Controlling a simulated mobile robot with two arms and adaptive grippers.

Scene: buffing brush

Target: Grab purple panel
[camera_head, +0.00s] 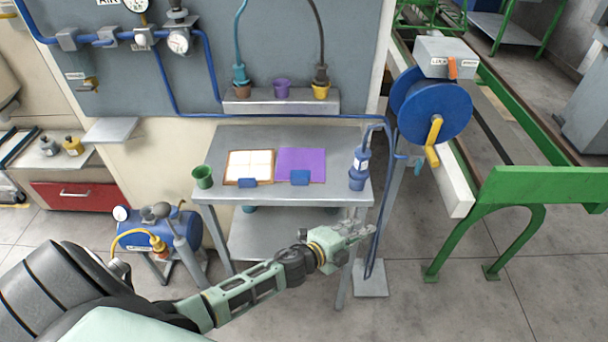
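The purple panel (303,161) lies on the right half of the grey table top (225,145). A small blue block (300,177) stands at its front edge and covers a bit of it. My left gripper (360,233) is in front of the table's right front corner, below and to the right of the panel in the picture, and apart from it. Its fingers are small here, and I cannot tell whether they are open or shut. I see nothing held in it. My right gripper is not in view.
A white panel with a brown rim (250,164) lies left of the purple one, with another blue block (248,183). A blue hose reel (430,104) is at the right.

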